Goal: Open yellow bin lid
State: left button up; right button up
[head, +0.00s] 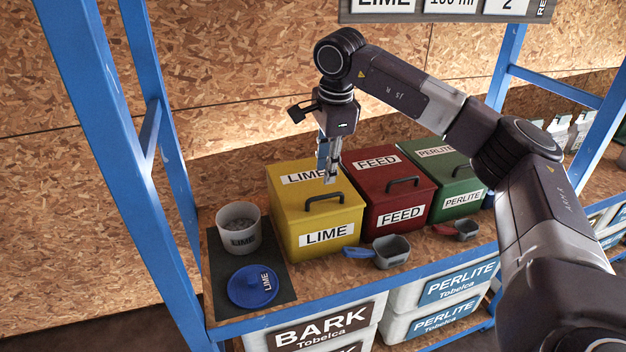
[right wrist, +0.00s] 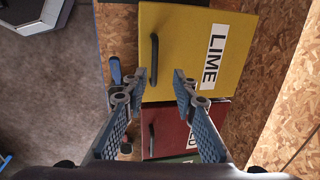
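The yellow bin (head: 282,218) labelled LIME stands on the shelf at the left of the bin row. Its lid (head: 290,194) is closed, with a dark handle (head: 324,201) along its front edge. In the right wrist view the lid (right wrist: 185,48) fills the upper middle, with the handle (right wrist: 154,52) upright at its left side. My right gripper (head: 329,178) hangs pointing down above the lid, close to the handle. In the right wrist view its fingers (right wrist: 160,83) are apart with nothing between them. My left gripper is not in view.
A red FEED bin (head: 372,214) and a green PERLITE bin (head: 450,183) stand to the right. Scoops (head: 391,251) lie in front. A grey cup (head: 238,238) and blue lid (head: 252,286) are on a dark mat at left. Blue posts (head: 95,120) frame the shelf.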

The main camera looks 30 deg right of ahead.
aim_at(325, 198)
jog(key=f, duration=0.1)
jog(key=s+f, duration=0.1)
jog(key=f, duration=0.1)
jog(key=shift+d, duration=0.1)
jog(key=shift+w+f+p, duration=0.2)
jog(key=shift+w+f, duration=0.05)
jog(key=shift+f, duration=0.35)
jog(key=shift+w+f+p, duration=0.15)
jog(key=shift+w+f, duration=0.05)
jog(key=shift+f, duration=0.4)
jog(key=shift+w+f, duration=0.15)
jog(key=shift+f, duration=0.6)
jog(key=c, duration=0.7)
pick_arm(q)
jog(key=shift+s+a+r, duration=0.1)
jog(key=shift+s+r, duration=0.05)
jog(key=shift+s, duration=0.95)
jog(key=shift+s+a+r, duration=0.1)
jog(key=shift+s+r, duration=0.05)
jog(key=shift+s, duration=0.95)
pick_arm(e)
grip_shut()
